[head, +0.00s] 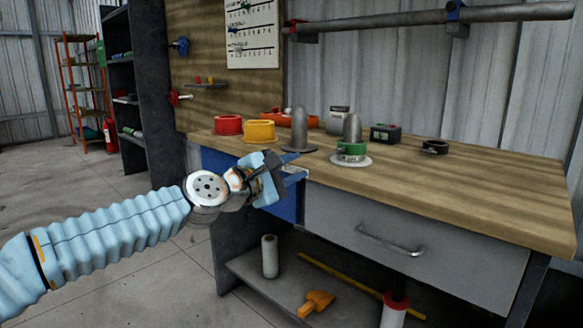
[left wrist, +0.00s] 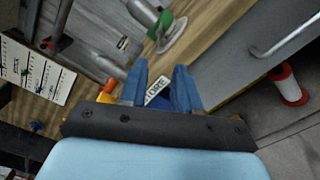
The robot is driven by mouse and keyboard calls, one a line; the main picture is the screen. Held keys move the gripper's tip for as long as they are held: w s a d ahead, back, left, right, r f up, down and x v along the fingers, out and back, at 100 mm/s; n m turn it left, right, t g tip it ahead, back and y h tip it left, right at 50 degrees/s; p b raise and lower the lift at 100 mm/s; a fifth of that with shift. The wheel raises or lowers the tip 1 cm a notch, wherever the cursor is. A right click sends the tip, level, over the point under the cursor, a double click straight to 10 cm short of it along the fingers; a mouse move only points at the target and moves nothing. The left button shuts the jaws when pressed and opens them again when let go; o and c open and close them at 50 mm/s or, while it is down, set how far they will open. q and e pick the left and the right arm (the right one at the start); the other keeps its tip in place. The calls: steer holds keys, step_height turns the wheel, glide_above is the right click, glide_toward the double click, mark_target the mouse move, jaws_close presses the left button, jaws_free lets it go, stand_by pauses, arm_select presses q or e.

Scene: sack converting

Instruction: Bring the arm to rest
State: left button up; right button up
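My left arm, in a ribbed light-blue sleeve, reaches in from the left in the head view. My left gripper (head: 288,167) is in front of the workbench's left front edge, near a blue drawer or bin (head: 287,208). In the left wrist view the two blue fingers of the gripper (left wrist: 160,88) stand apart with nothing held between them. A white label reading "STORE" (left wrist: 157,90) shows in the gap, beyond the fingers. My right gripper is in neither view.
A grey drawer (head: 340,220) is below. Floor at left (head: 110,180) is clear.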

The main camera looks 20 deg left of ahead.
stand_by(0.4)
arm_select(q)
steer(key=w+f+m+g+p, duration=0.3)
steer(key=f+p, duration=0.1)
steer(key=f, duration=1.1)
steer(key=s+d+f+m+g+p, duration=0.1)
steer(key=d+f+m+g, duration=0.15)
steer(key=f, duration=0.45)
steer(key=s+d+f+m+g+h+p, duration=0.1)
steer(key=s+d+f, duration=0.1)
steer(key=d+f, duration=0.3)
steer(key=s+d+f+m+g, duration=0.1)
steer(key=d+f+g, duration=0.15)
steer(key=f, duration=0.55)
steer(key=s+d+f+m+g+y+p, duration=0.1)
steer(key=s+d+f+m+g+p, duration=0.4)
steer(key=s+f, duration=0.95)
steer(key=s+a+f+m+g+y, duration=0.2)
steer(key=s+f+m, duration=0.3)
steer(key=s, duration=0.4)
steer(key=shift+s+f+b, duration=0.3)
steer(key=shift+f+b, duration=0.15)
steer(key=shift+m, duration=0.25)
